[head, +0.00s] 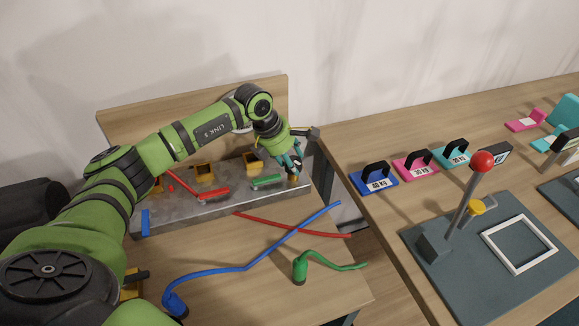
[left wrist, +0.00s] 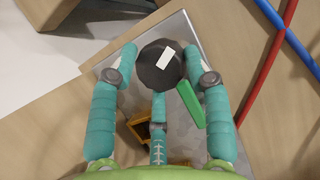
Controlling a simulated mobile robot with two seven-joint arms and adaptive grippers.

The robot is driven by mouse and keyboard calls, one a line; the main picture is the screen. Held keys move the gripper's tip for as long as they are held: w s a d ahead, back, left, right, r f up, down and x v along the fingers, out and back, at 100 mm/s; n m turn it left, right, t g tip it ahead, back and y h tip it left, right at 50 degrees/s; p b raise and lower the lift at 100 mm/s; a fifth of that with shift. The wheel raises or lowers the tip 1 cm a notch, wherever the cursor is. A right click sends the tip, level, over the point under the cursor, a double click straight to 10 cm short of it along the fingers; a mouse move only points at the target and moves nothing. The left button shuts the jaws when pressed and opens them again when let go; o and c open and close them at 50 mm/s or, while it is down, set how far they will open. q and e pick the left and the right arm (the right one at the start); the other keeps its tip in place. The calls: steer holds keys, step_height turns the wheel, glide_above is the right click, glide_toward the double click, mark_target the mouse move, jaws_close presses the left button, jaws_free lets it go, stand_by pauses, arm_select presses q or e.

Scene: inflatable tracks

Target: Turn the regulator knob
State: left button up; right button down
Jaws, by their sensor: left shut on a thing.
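The regulator knob (left wrist: 152,72) is dark and round with a white mark on top. In the left wrist view it sits between the teal fingers of my left gripper (left wrist: 158,62). The gripper is shut on it, with fingers on its left and right sides and a third finger below it in the picture. In the head view my left gripper (head: 292,166) points down at the right end of the grey panel (head: 225,200), and its fingers mostly hide the knob. My right gripper does not show.
The panel carries a red lever (head: 212,193), a green lever (head: 267,181) and yellow parts (head: 204,173). Blue (head: 246,268), red (head: 320,232) and green (head: 335,266) hoses lie in front.

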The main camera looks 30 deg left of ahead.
arm_select(q)
steer(key=m+b, duration=0.1)
steer(key=m+h+b, duration=0.1)
steer(key=m+b, duration=0.1)
steer(key=shift+w+d+f+g, duration=0.1)
steer(key=shift+w+d+g, duration=0.1)
steer(key=shift+d+g, duration=0.15)
steer(key=shift+a+m+g+b, duration=0.1)
steer(key=shift+m+g+b, duration=0.45)
steer(key=shift+m+b, duration=0.8)
steer(key=o, duration=0.8)
steer(key=shift+o, duration=1.4)
